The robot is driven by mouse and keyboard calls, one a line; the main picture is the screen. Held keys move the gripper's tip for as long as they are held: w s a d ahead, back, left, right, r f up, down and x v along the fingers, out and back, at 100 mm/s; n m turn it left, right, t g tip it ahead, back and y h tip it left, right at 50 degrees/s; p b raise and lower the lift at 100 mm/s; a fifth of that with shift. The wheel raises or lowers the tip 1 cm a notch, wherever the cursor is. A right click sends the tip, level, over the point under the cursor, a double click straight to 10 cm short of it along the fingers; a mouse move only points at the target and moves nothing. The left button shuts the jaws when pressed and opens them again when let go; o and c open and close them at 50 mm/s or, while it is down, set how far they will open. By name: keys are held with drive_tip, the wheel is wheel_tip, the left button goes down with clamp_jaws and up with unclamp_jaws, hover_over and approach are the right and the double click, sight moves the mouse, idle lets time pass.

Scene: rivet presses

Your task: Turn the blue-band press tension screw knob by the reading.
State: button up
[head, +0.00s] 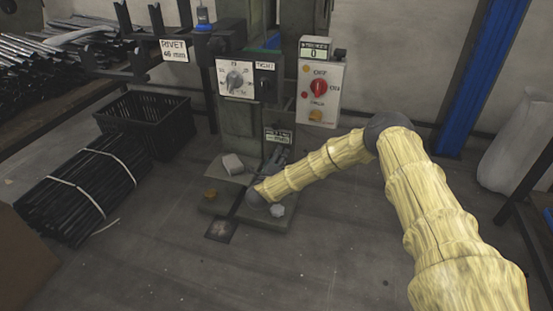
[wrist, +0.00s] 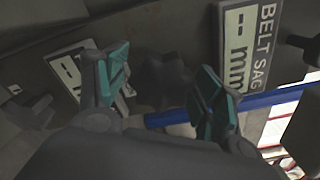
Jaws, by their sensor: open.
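My gripper (head: 277,158) is at the lower front of the press column, just below a small display plate. In the wrist view my gripper (wrist: 165,88) is open, with a teal-padded finger on each side. A dark lobed knob (wrist: 168,78) shows between and beyond the fingertips; it looks like the tension screw knob, and I cannot tell whether either finger touches it. A label reading BELT SAG mm (wrist: 240,45) shows dashes instead of a number. A blue bar (wrist: 260,103) crosses behind the right finger. In the head view the knob is hidden by my gripper.
A black crate (head: 150,118) and bundled black rods (head: 82,185) lie left. The front floor is mostly clear.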

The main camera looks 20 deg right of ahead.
drive_tip(key=shift+s, duration=0.1)
drive_tip(key=v, duration=1.2)
drive_tip(key=s+a+f+n+g+y, duration=0.1)
drive_tip(key=s+a+f+n+y, duration=0.75)
drive_tip(key=f+n, duration=0.2)
drive_tip(key=s+a+f+n+g+y, duration=0.1)
drive_tip(key=s+f+n+g, duration=0.2)
drive_tip(key=s, duration=0.4)
drive_tip(key=s+a+f+n+g+y, duration=0.1)
drive_tip(key=s+a+f+n+y, duration=0.1)
drive_tip(key=s+f+n, duration=0.3)
drive_tip(key=s+d+n+g, duration=0.3)
drive_tip(key=s+d+n, duration=0.1)
drive_tip(key=s, duration=0.7)
drive_tip(key=s+d+n+g+h, duration=0.1)
drive_tip(key=s+d+n+g, duration=0.35)
drive_tip(key=s, duration=0.65)
drive_tip(key=s+d+n+g, duration=0.2)
drive_tip(key=s+d+n, duration=0.15)
drive_tip(key=s, duration=0.65)
wheel_tip(320, 180, up, 37)
drive_tip(key=d+p, duration=0.1)
drive_tip(key=p, duration=3.5)
drive_tip(key=shift+s+d+p, duration=0.2)
drive_tip(key=shift+s+p, duration=0.15)
drive_tip(key=shift+s, duration=0.05)
